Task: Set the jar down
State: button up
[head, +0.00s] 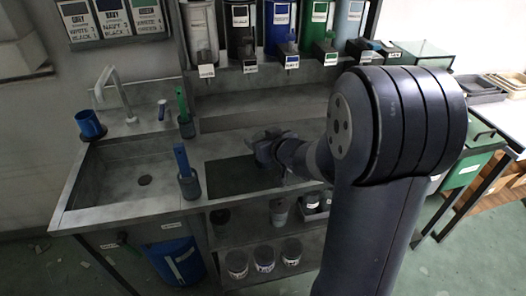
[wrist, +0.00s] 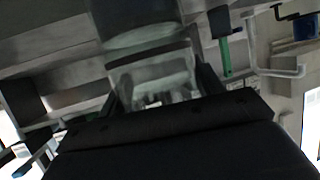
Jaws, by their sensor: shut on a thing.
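In the wrist view a clear glass jar (wrist: 150,68) sits between the two fingers of my gripper (wrist: 158,84), which is shut on it. A dark part lies at the jar's far end; I cannot tell whether it is a lid or something behind it. In the head view my gripper (head: 268,148) is over the bench, at the back right edge of a dark rectangular mat (head: 232,178).
A sink (head: 135,178) lies left of the mat. Two dark holders with a blue brush (head: 181,160) and a green brush (head: 182,102) stand between them. A blue cup (head: 90,124) is on the sink's back left edge. Labelled dispensers (head: 279,28) line the back. Cans (head: 264,255) stand on shelves below.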

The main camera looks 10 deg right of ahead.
jog(key=shift+f, duration=1.3)
jog(key=shift+f+b, duration=0.1)
jog(key=shift+b, duration=0.2)
jog(key=shift+f, duration=0.15)
jog(key=o, duration=1.4)
